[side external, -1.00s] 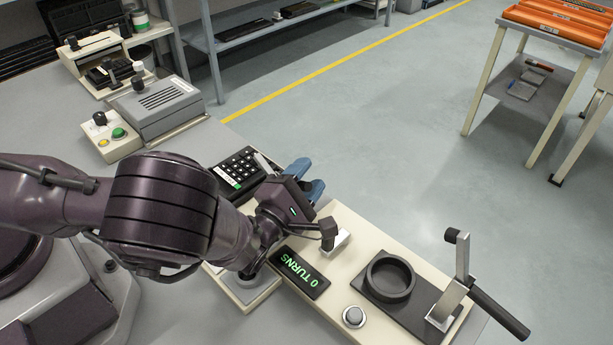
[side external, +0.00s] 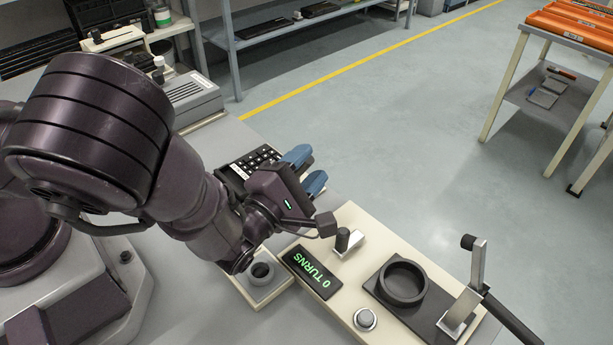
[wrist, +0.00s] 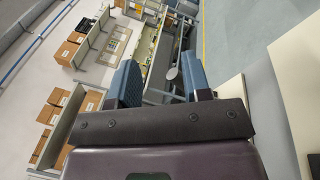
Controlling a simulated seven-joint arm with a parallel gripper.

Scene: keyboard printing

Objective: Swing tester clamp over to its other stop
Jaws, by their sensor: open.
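The tester is a cream panel (side external: 345,293) at the bench's right end, with a display (side external: 312,272) reading 0 TURNS and a round black cup (side external: 402,282). At its right end is the clamp (side external: 477,270), a metal lever standing nearly upright with a black tip and a black handle (side external: 512,322) slanting down to the right, out of frame. My gripper (side external: 306,168) is open and empty. It is up and left of the clamp, well apart from it. Its blue fingers also show in the wrist view (wrist: 160,78), with nothing between them; the clamp is not visible there.
A small metal block with a black knob (side external: 345,240) stands beside the display. A silver button (side external: 365,319) is left of the cup. Open floor lies beyond the bench.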

